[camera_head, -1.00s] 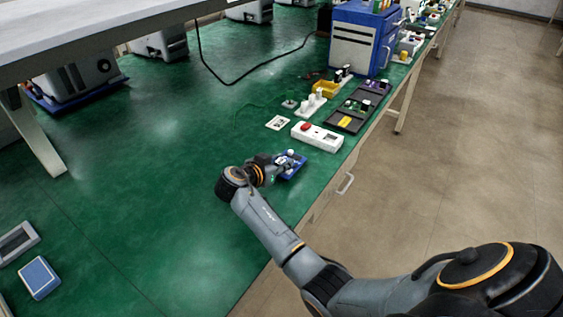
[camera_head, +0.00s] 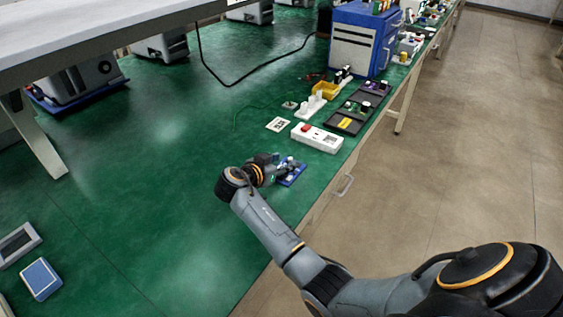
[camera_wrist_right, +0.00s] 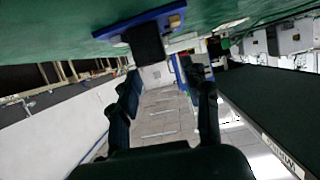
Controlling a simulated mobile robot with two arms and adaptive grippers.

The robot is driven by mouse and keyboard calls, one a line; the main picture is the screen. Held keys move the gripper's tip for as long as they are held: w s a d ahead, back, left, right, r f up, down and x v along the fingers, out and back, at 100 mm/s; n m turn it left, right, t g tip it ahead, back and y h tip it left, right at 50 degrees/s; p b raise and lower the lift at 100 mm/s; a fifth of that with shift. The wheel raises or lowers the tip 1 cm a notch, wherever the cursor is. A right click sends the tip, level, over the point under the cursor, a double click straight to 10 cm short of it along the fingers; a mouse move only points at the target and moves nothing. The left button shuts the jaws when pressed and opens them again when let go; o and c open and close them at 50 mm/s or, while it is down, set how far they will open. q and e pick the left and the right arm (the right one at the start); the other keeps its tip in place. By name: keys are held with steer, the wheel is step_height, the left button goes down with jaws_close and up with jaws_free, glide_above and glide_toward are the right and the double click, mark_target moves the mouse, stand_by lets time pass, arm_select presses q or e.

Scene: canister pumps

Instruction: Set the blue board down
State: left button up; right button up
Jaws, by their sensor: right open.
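The blue board (camera_head: 296,178) lies on the green bench top near its front edge, with small parts on it. In the right wrist view the blue board (camera_wrist_right: 120,30) shows at the top against the green surface, with a black block on it. My right gripper (camera_head: 284,168) is at the board's left side in the head view and partly covers it. In the wrist view the fingers of my right gripper (camera_wrist_right: 167,100) are apart with nothing held between them. My left gripper is not in view.
A white power strip (camera_head: 317,138) lies just beyond the board. A black tray (camera_head: 344,123), a yellow bin (camera_head: 326,90) and a blue cabinet (camera_head: 360,42) stand farther back.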

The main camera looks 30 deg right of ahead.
steer(key=p+v, duration=0.2)
steer(key=v, duration=1)
steer(key=shift+p, duration=0.3)
steer(key=shift+s, duration=0.1)
